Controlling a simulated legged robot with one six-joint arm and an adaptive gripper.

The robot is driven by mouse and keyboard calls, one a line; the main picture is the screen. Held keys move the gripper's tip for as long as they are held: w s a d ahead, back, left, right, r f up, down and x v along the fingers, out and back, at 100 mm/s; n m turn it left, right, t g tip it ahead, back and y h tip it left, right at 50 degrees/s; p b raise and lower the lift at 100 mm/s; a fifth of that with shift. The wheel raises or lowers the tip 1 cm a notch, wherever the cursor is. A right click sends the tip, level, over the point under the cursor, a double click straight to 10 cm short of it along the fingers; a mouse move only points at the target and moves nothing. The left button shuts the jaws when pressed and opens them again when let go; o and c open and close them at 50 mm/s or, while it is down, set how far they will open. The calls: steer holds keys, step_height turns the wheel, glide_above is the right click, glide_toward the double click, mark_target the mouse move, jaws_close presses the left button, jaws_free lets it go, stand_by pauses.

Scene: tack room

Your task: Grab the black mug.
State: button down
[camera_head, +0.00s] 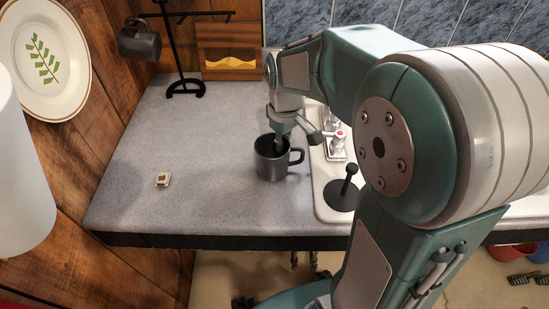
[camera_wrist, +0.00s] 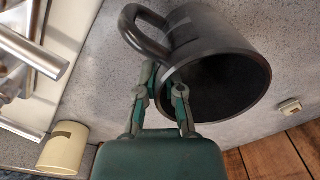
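A black mug (camera_head: 272,164) stands upright on the grey counter, its handle to the right. In the wrist view the mug (camera_wrist: 214,38) fills the upper middle, with its open mouth facing me and its handle at upper left. My gripper (camera_head: 279,143) is at the mug's mouth from above. In the wrist view my gripper (camera_wrist: 164,82) has its fingers apart, one outside the mug wall and the other at the inner side of the rim. Whether either finger touches the wall is unclear. The fingertips are partly hidden in the head view.
The grey counter (camera_head: 130,195) is clear left of the mug except a small pale block (camera_head: 162,180). Another dark mug (camera_head: 140,42) hangs on a black stand (camera_head: 182,62) at the back left.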

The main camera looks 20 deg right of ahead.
steer(key=shift+d+r, duration=0.15)
steer(key=shift+d, duration=0.05)
